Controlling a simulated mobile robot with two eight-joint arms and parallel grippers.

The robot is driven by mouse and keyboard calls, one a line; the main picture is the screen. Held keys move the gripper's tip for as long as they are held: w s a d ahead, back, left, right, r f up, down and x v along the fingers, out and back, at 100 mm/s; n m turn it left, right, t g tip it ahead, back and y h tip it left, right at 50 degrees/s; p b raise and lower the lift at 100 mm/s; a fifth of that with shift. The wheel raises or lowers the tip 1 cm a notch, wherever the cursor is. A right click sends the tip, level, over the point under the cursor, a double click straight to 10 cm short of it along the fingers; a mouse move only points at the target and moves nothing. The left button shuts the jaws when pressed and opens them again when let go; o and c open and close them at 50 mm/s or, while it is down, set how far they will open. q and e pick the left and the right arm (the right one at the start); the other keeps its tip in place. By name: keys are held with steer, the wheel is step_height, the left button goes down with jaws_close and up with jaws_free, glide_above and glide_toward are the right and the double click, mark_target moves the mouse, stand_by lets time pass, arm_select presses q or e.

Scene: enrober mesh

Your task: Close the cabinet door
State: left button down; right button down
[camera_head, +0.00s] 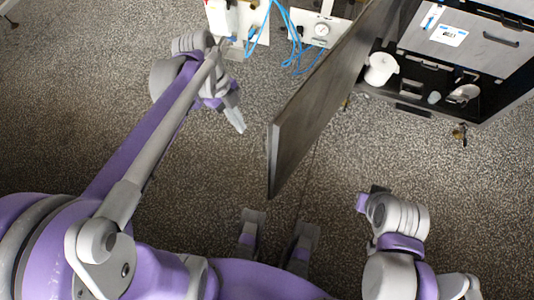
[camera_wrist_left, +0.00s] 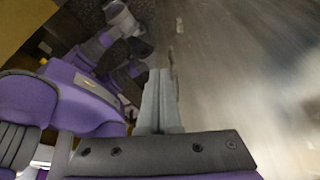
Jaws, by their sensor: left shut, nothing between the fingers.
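The cabinet door (camera_head: 318,95) is a dark grey-brown panel. It stands wide open, sticking out from the dark cabinet (camera_head: 445,65) at the upper right towards me. My left gripper (camera_head: 240,128) is shut and empty, to the left of the door's near end, with a gap of floor showing between them in the head view. In the left wrist view the shut fingers (camera_wrist_left: 160,95) point up the picture, and a large blurred grey-brown surface, probably the door (camera_wrist_left: 250,70), fills the right side. My right arm shows at the lower right, but its fingers cannot be made out.
The open cabinet holds a white roll-like container (camera_head: 381,68) and small items on its lower shelf. Drawers with handles (camera_head: 497,38) sit above. Blue cables (camera_head: 290,30) and white equipment with a gauge (camera_head: 321,30) stand at the top.

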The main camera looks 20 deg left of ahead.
arm_select(q)
steer(key=s+d+f+b, duration=0.2)
steer(key=d+f+b, duration=0.1)
steer(key=d+f, duration=0.4)
steer(key=shift+s+f, duration=0.2)
steer(key=shift+f, duration=0.95)
steer(key=shift+d, duration=0.15)
